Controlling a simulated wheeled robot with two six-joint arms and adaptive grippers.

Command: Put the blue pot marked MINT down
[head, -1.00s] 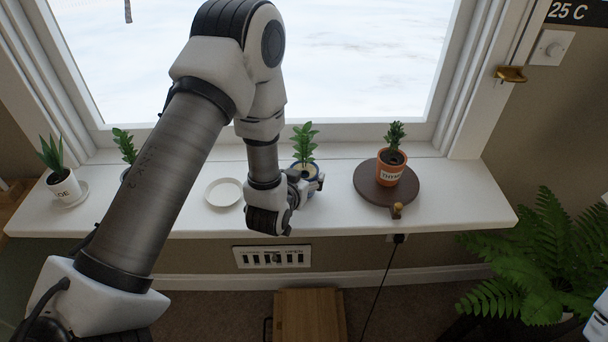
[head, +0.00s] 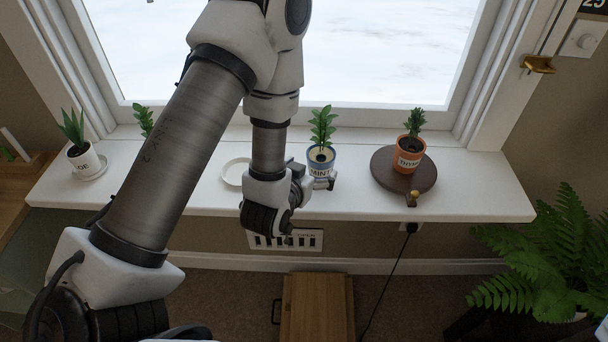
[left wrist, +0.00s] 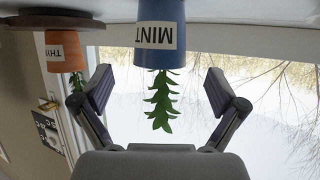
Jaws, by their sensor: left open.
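The blue pot marked MINT (head: 321,162), with a leafy green plant, stands upright on the white window sill (head: 462,197), between an empty white saucer and the orange pot. My left gripper (head: 312,178) is just in front of it, on the near side, with its jaws open. In the left wrist view, which is upside down, the MINT pot (left wrist: 160,38) is centred between the spread fingers of the left gripper (left wrist: 158,86), with clear gaps on both sides. The pot's base is cut off there. My right gripper is not in view.
The empty white saucer (head: 235,173) is left of the MINT pot. The orange THYME pot (head: 409,155) stands on a round dark board (head: 388,178) to the right. A white pot (head: 84,160) is at far left; another plant (head: 144,121) is partly behind my arm.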

